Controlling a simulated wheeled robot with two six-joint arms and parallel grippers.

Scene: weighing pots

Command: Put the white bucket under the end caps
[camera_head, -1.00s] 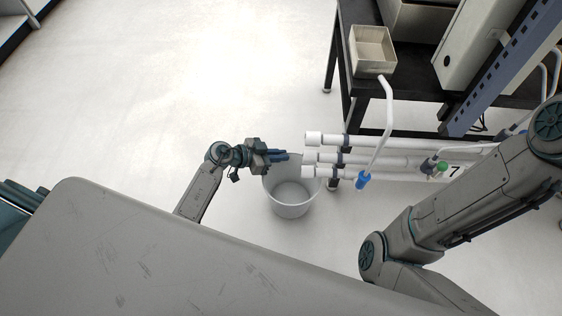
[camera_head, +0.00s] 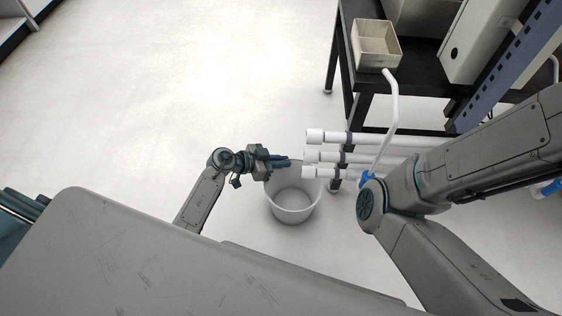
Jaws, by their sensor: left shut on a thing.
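The white bucket (camera_head: 293,206) stands upright in the middle of the camera_head view, at or just above the pale floor. My left gripper (camera_head: 279,162) is shut on its far left rim. The end caps (camera_head: 312,136) are the white left ends of several horizontal pipes. The lowest end cap (camera_head: 308,172) shows over the bucket's right rim; the upper ones lie beyond the rim in the picture. My right arm comes in from the right, and its gripper is out of view.
A black table (camera_head: 425,75) with an open beige box (camera_head: 376,45) stands at the top right. A bent white pipe (camera_head: 391,110) with a blue part rises by the pipes. My right arm covers part of the pipes. The floor at left is clear.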

